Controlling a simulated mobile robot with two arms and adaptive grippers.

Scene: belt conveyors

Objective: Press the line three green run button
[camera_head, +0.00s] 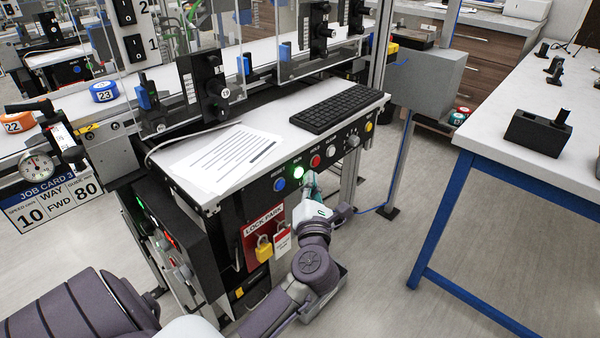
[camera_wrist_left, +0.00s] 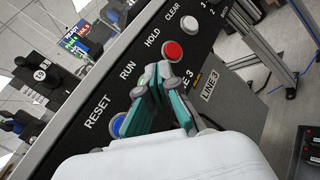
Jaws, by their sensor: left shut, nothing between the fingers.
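The green run button (camera_head: 298,171) glows on the dark front panel, between the blue reset button (camera_head: 279,184) and the red hold button (camera_head: 315,161). My left gripper (camera_head: 311,178) is shut and empty, its teal fingers close in front of the panel, just right of the green button in the head view. In the left wrist view, the gripper (camera_wrist_left: 154,76) lies below the RUN label, between the blue button (camera_wrist_left: 117,124) and the red button (camera_wrist_left: 173,51). The fingers cover most of the green button there. I cannot tell whether they touch it.
A white button (camera_head: 331,151), a dark selector knob (camera_head: 352,141) and a yellow button (camera_head: 369,127) continue the row. A lock board (camera_head: 258,226) with a yellow padlock hangs below. Papers (camera_head: 227,155) and a keyboard (camera_head: 338,107) lie on top.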

